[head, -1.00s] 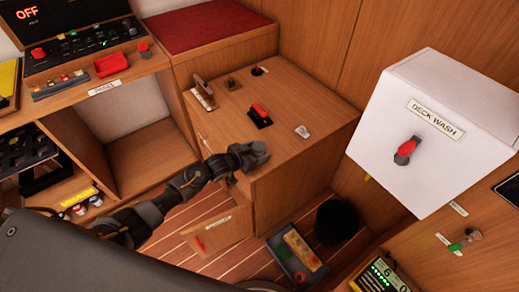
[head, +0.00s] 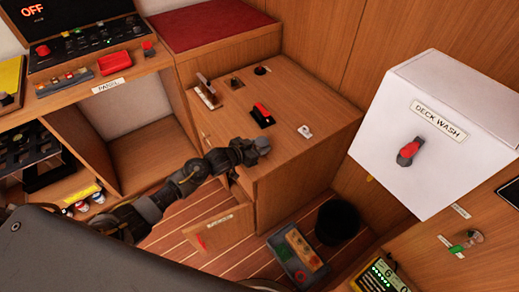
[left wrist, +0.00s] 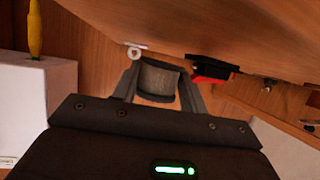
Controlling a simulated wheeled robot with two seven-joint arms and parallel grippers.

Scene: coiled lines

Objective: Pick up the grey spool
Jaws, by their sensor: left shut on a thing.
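The grey spool (left wrist: 158,82) shows in the left wrist view as a short dull-grey cylinder with a darker rim. It sits between the two fingers of my left gripper (left wrist: 160,85), which is shut on it. In the head view my left gripper (head: 264,146) is at the front edge of the wooden cabinet top (head: 290,95). The spool cannot be told apart from the dark gripper there. My right gripper is not in view.
A red-handled switch (head: 263,115) and a small white fitting (head: 305,131) are on the cabinet top near my gripper. A white DECK WASH box (head: 432,150) stands right. Below are a grey tray (head: 276,243), a black bin (head: 337,221) and an open labelled front (head: 219,229).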

